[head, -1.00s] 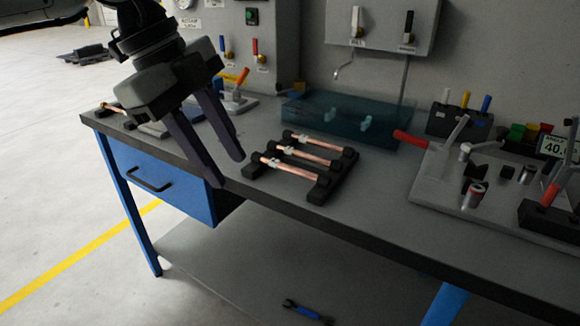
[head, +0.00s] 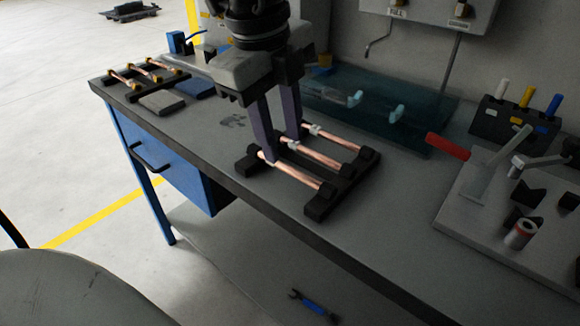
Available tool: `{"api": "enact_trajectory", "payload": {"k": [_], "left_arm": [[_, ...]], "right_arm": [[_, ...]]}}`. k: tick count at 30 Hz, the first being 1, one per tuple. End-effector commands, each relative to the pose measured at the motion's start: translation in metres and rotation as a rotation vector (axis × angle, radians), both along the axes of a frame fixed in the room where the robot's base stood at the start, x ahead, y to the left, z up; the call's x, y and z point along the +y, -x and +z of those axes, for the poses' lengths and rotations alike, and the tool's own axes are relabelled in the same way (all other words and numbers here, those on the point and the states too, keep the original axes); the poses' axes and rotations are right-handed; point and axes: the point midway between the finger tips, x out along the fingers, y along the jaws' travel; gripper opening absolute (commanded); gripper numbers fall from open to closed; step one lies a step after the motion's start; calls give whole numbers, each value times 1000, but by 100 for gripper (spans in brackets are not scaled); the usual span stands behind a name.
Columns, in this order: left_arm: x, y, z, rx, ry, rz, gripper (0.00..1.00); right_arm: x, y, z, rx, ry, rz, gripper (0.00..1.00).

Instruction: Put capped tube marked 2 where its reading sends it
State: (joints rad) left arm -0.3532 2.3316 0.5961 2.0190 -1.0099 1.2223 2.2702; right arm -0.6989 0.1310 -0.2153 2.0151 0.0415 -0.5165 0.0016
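A black rack (head: 318,208) on the bench holds three copper tubes side by side: a front tube (head: 300,175), a middle tube (head: 325,158) and a back tube (head: 338,140). Pale fittings show near the left ends of the middle and back tubes. No number can be read on any tube. My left gripper (head: 281,150) points down over the left ends of the front and middle tubes. Its dark fingers are apart, and I cannot tell whether they touch a tube. My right gripper is not in view.
A second black rack (head: 117,91) with copper tubes stands at the bench's far left, near grey (head: 162,102) and blue (head: 197,88) pads. A teal translucent tray (head: 430,137) lies behind. A fixture plate with a red-handled lever (head: 448,146) and a pen block (head: 506,130) stand right.

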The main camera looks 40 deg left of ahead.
Motion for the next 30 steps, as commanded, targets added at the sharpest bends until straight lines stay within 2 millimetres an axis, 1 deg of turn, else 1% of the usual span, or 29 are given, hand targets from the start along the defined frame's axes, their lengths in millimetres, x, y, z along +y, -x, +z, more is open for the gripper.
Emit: {"api": "enact_trajectory", "payload": {"k": [3,9,12,20,26,27,30], "left_arm": [[0,-1,-11,4,0,-1,34],[1,-5,-41,4,2,0,34],[1,-8,-50,1,2,0,34],[1,-9,-52,-1,1,1,34],[1,-9,-52,-1,1,1,2],[1,-9,-52,-1,1,1,0],[1,-9,-52,-2,1,1,0]], "right_arm": [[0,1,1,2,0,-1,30],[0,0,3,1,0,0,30],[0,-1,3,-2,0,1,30],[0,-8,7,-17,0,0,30],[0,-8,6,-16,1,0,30],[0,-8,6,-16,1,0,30],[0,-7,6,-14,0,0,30]]}}
